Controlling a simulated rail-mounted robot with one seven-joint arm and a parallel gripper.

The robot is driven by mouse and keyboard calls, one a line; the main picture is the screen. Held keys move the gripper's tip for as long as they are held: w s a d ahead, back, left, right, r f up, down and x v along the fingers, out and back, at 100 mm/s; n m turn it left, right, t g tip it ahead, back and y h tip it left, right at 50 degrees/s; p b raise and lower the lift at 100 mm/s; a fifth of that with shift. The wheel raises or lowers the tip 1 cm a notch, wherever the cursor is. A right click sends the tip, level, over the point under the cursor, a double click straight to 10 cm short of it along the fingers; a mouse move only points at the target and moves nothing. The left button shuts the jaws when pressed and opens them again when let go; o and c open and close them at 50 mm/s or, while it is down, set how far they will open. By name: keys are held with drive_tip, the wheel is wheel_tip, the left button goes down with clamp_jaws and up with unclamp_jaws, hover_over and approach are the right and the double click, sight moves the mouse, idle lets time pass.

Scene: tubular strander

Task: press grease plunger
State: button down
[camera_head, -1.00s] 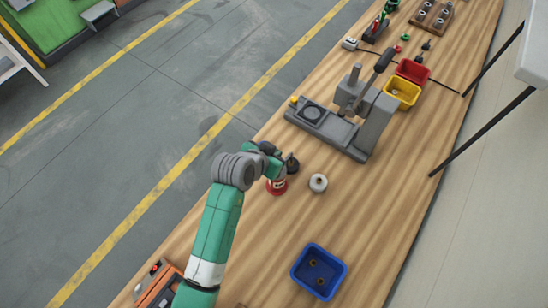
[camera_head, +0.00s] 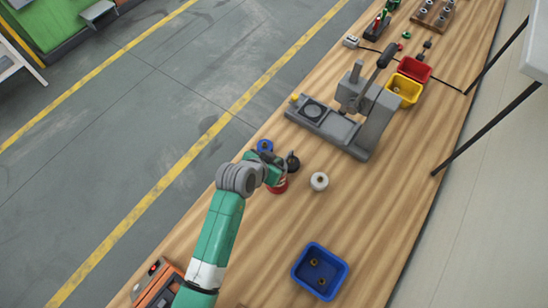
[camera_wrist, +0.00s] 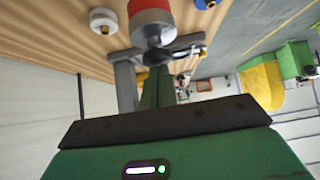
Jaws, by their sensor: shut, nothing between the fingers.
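The grease plunger appears to be the red can-like thing (camera_head: 280,187) on the bench, partly hidden by my gripper (camera_head: 275,171). A black knob (camera_head: 293,162) shows just beside my gripper; I cannot tell whether it belongs to the can. In the wrist view a red cylinder with a grey round end (camera_wrist: 150,22) is at the top middle. My gripper also shows there (camera_wrist: 160,52), shut and empty, close to that grey end. I cannot tell whether they touch.
A white round part (camera_head: 319,181) stands right of the can, and a blue round thing (camera_head: 265,146) behind it. A grey lever press (camera_head: 350,118), yellow bin (camera_head: 404,90) and red bin (camera_head: 414,69) are farther back. A blue bin (camera_head: 320,271) is in front. Bench between is clear.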

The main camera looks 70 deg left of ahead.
drive_tip(key=shift+s+d+f, duration=0.1)
drive_tip(key=shift+f, duration=0.25)
drive_tip(key=s+d+r+p, duration=0.1)
drive_tip(key=s+d+r, duration=0.1)
drive_tip(key=r, duration=0.4)
drive_tip(key=s+d+r+p, duration=0.2)
drive_tip(key=s+r, duration=0.1)
drive_tip(key=r, duration=0.2)
drive_tip(key=shift+s+r, duration=0.3)
drive_tip(key=shift+r, duration=0.05)
drive_tip(key=shift+p, duration=0.3)
wheel_tip(320, 180, up, 3)
drive_tip(key=shift+f+p, duration=0.15)
drive_tip(key=shift+p, duration=0.75)
